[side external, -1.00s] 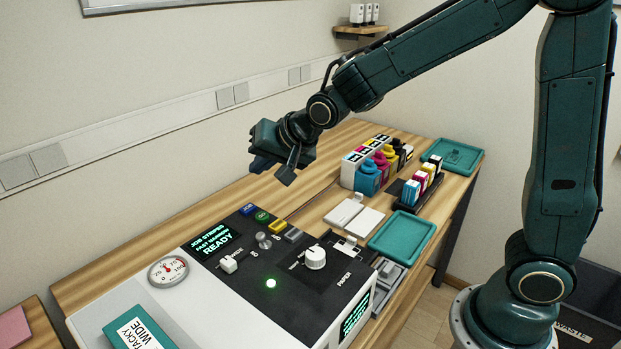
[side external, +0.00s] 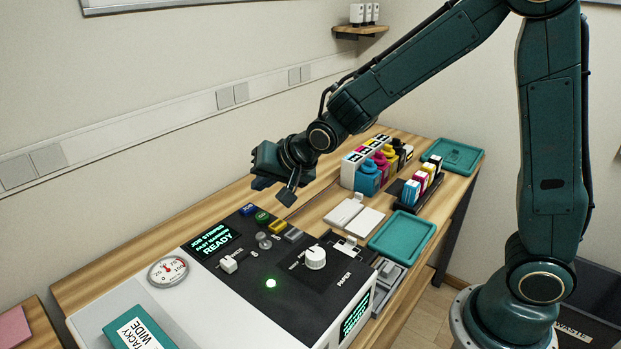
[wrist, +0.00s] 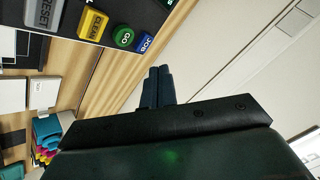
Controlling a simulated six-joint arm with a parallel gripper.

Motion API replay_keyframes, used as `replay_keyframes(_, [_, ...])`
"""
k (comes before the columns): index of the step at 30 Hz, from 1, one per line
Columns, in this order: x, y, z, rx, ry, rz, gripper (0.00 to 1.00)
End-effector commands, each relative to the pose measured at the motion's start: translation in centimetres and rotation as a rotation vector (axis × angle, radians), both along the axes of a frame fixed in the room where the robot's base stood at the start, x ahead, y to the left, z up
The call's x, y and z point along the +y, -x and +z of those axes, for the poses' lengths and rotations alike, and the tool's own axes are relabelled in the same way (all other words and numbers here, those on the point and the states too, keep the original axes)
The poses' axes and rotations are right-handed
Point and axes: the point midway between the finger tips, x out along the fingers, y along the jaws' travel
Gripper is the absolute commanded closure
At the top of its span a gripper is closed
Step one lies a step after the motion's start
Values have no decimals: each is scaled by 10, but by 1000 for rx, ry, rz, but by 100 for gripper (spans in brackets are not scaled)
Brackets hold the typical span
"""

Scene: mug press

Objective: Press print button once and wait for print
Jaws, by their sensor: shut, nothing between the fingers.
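The press panel (side external: 285,262) is black, on a white press body. A round green GO button (side external: 262,217) sits between the blue JOB button (side external: 248,209) and the yellow CLEAN button (side external: 278,225). The GO button (wrist: 123,38) also shows near the top of the wrist view. The screen (side external: 210,240) reads JOB STRIPES, FAST NARROW, READY. My gripper (side external: 262,184) is shut and empty, in the air above and behind the button row, touching nothing. Its closed fingers (wrist: 160,70) show in the wrist view, to the right of and below the buttons.
A grey RESET button (side external: 294,235), a metal lever (side external: 264,241), a slider (side external: 229,264) and a white knob (side external: 315,257) are close by on the panel. A green lamp (side external: 270,283) glows. Ink bottles (side external: 369,174) and a teal tray (side external: 402,237) stand to the right.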

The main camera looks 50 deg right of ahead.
Motion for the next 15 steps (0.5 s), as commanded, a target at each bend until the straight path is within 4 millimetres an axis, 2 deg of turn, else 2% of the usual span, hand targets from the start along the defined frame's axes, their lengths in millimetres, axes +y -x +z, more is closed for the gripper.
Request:
replay_keyframes(7, [0,1,-27,3,2,0,100])
replay_keyframes(15, [0,0,-45,1,0,0,100])
